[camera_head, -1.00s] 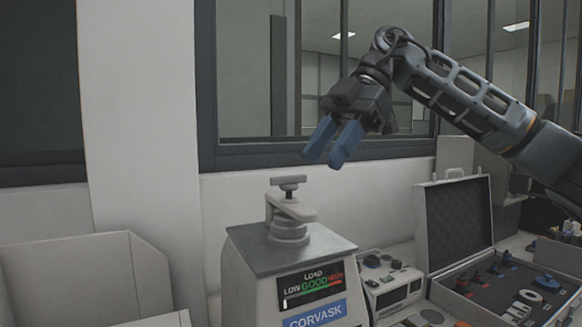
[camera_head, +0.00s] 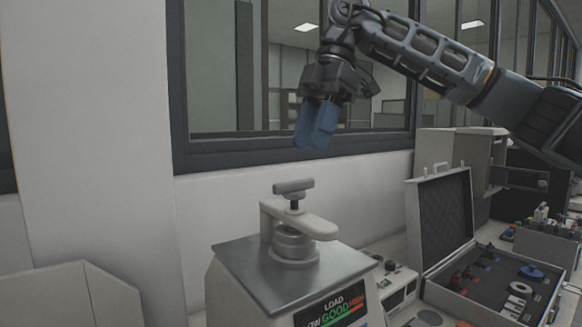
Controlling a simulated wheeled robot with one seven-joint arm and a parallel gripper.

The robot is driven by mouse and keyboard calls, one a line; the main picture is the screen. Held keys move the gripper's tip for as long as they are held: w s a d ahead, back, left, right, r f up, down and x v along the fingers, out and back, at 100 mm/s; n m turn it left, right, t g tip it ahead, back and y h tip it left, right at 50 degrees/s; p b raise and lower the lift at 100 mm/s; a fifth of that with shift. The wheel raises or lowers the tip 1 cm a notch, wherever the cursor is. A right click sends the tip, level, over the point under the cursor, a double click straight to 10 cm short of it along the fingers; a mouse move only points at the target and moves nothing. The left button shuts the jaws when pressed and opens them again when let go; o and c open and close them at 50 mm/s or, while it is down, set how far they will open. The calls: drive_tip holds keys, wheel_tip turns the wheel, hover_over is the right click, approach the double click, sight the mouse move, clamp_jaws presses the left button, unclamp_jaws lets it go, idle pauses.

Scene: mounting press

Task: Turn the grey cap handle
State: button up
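An open grey case (camera_head: 440,215) with small parts in its tray stands right of the press. A small instrument (camera_head: 397,285) sits between them. A pale bin (camera_head: 60,298) is at the lower left. A wall and window frame (camera_head: 230,160) are behind my gripper.

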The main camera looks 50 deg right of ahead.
sight(296, 181)
drive_tip(key=p+x, duration=0.1)
drive_tip(key=x, duration=0.5)
drive_tip(key=shift+a+f, duration=0.15)
drive_tip(key=shift+f, duration=0.1)
drive_tip(key=shift+c, duration=0.4)
clamp_jaws()
